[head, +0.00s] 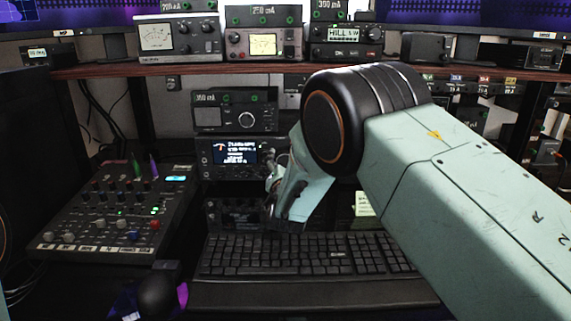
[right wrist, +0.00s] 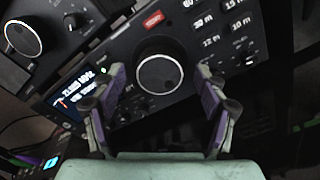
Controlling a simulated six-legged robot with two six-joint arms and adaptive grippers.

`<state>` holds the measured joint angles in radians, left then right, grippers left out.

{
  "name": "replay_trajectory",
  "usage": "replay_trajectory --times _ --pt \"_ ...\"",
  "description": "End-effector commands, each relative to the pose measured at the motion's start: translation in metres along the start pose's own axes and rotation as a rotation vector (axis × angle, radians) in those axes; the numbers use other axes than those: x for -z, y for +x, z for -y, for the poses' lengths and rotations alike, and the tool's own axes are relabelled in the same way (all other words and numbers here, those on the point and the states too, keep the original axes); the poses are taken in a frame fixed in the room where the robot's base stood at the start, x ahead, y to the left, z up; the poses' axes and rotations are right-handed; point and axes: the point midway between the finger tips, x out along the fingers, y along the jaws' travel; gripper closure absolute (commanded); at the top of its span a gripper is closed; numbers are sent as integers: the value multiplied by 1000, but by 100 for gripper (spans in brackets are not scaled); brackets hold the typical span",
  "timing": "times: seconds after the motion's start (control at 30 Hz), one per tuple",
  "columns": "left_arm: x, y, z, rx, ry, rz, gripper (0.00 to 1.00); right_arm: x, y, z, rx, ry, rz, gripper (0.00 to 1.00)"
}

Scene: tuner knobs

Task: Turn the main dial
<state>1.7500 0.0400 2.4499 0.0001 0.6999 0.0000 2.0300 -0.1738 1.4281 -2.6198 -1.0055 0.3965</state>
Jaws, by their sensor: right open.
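The main dial (right wrist: 158,75) is a large black round knob with a pale rim on the front of a dark radio. In the right wrist view it lies between and just beyond the fingertips of my right gripper (right wrist: 160,72), which is open and empty. A gap shows on both sides, and I see no contact. In the head view my right gripper (head: 274,172) reaches the right part of the radio with the lit display (head: 235,152), and my arm hides most of that part, including the dial. My left gripper is out of view.
Another radio with its own knob (head: 245,119) sits directly above. A keyboard (head: 300,255) lies below in front, a mixer (head: 110,210) stands at the left, and a dark mouse (head: 157,294) lies at the front. A shelf (head: 200,70) with several devices runs above.

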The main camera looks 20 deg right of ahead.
Motion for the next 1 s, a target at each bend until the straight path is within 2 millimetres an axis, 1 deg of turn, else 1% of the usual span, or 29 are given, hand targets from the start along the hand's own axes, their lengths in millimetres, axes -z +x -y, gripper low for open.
replay_trajectory --times 0.3,0.5,0.67,1.0 --pt "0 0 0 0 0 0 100 -1 -43 -1 -1 -2 0 27" --pt "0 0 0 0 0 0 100 -1 -63 -1 -2 0 1 27" --pt "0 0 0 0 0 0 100 -1 -68 0 0 0 2 27" --pt "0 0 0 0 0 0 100 -1 -68 0 0 1 2 27"
